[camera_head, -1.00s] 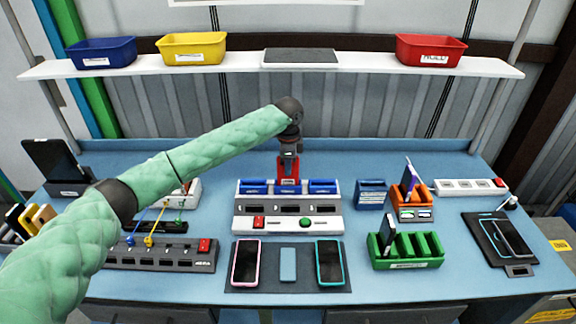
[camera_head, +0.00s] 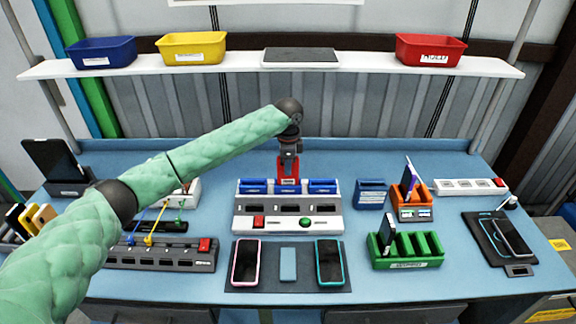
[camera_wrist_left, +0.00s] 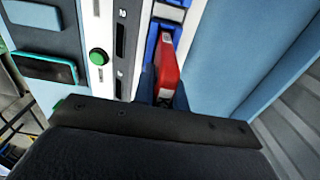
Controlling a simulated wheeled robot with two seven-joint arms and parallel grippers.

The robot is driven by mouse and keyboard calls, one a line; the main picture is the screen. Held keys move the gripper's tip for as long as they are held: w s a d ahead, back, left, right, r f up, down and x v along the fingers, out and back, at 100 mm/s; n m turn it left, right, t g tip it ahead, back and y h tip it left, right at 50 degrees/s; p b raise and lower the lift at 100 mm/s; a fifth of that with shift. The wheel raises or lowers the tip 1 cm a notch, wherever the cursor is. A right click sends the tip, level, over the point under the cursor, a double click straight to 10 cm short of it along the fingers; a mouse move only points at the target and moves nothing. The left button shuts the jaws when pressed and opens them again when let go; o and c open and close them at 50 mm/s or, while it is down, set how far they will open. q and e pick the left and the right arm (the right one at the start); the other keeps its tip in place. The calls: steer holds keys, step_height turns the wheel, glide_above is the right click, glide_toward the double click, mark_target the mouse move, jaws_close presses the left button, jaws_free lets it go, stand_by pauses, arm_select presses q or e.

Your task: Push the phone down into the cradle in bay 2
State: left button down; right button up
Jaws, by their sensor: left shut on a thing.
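A dock (camera_head: 287,221) with a white front strip stands mid-bench, with a row of blue cradles at its back. The red phone (camera_head: 289,171) stands upright at the middle cradle, bay 2. In the left wrist view the red phone (camera_wrist_left: 167,72) is at the blue cradle (camera_wrist_left: 151,47); how deep it sits cannot be told. My left gripper (camera_head: 289,156) is above the dock, pointing down, shut on the red phone's upper part. My right gripper is not in view.
The dock has a green button (camera_head: 305,222) and a red switch (camera_head: 258,222). A dark mat (camera_head: 264,284) in front holds phones. A green rack (camera_head: 407,264) and an orange stand (camera_head: 413,212) are to the right. A shelf (camera_head: 230,68) with bins hangs behind.

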arm_select(q)
steer(key=shift+f, duration=0.35)
stand_by(0.3)
steer(key=c, duration=0.9)
jaws_free()
steer(key=shift+c, duration=0.2)
steer(key=shift+r, duration=0.15)
steer(key=shift+r+p, duration=2.75)
steer(key=shift+r, duration=0.65)
